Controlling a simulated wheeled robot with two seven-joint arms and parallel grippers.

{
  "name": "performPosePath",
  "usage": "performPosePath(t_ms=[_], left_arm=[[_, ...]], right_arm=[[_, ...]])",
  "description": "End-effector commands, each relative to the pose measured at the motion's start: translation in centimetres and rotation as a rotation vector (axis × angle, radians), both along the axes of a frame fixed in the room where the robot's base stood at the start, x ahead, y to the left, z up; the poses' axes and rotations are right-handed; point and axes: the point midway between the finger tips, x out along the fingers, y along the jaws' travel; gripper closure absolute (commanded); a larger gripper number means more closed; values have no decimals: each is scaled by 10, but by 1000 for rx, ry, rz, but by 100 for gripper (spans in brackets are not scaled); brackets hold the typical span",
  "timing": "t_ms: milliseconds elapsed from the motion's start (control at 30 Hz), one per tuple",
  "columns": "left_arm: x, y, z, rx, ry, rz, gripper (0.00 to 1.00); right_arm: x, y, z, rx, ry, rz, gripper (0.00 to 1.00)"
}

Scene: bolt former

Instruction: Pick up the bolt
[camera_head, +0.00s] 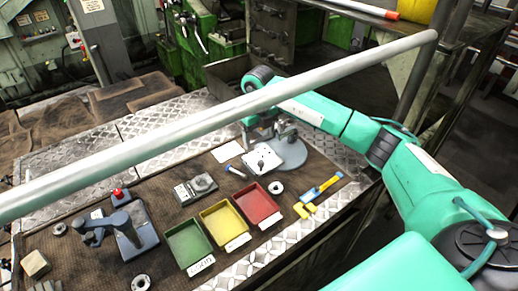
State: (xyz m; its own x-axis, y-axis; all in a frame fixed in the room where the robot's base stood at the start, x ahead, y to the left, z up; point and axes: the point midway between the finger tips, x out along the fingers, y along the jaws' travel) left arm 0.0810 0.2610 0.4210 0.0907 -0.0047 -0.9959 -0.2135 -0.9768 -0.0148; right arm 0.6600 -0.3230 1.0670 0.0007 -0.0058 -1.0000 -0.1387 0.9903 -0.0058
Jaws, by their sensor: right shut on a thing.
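My right arm, green and white, reaches in from the right and bends down over the table. My right gripper (268,136) is at its end, just above and behind a small white plate on a grey round-based stand (291,155). It is small and dark here. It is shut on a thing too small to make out. I cannot pick out the bolt clearly. My left gripper is not in view.
Green (188,243), yellow (224,222) and red (257,204) bins stand at the front. A grey press-like device (120,228) with a red knob is left of them. A blue-yellow tool (323,187) lies right. A long grey bar (200,125) crosses the view.

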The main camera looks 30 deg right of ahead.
Motion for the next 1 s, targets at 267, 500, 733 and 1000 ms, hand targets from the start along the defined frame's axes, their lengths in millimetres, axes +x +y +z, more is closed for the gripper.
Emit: performPosePath(t_ms=[267, 500, 733, 1000], left_arm=[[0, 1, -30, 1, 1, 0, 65], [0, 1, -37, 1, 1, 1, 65], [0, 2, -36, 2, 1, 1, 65], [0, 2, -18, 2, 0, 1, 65]], right_arm=[[1, 0, 81, 0, -7, 0, 53], [1, -1, 128, -1, -3, -1, 53], [0, 0, 146, 0, -1, -1, 53], [0, -1, 169, 0, -1, 0, 53]])
